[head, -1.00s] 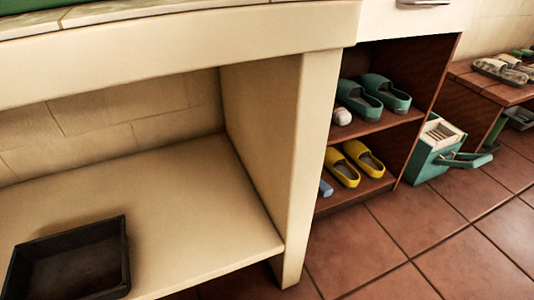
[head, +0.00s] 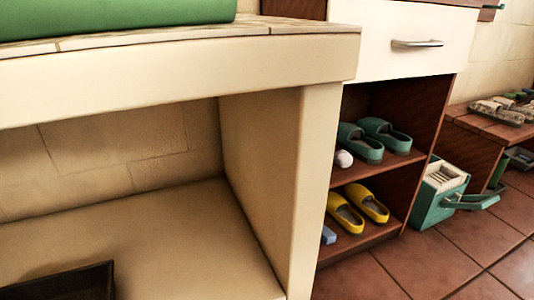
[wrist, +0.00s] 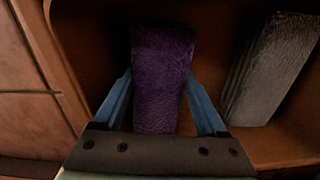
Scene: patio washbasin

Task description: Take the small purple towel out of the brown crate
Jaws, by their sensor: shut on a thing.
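In the wrist view, the small purple towel (wrist: 162,95) stands upright between the blue fingers of my gripper (wrist: 158,78), which is shut on it. Around it are the dark inside and the lighter brown wall of the brown crate (wrist: 290,148). The towel still appears to be within the crate's walls; whether it touches the bottom is hidden. The head view shows neither the towel, the crate nor my gripper.
A grey folded towel (wrist: 270,68) lies right of the purple one, apart from it. Terracotta tiles (wrist: 35,90) show left of the crate. In the head view, a dark tray (head: 60,283) sits under the basin, and shelves hold teal slippers (head: 360,142) and yellow slippers (head: 345,212).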

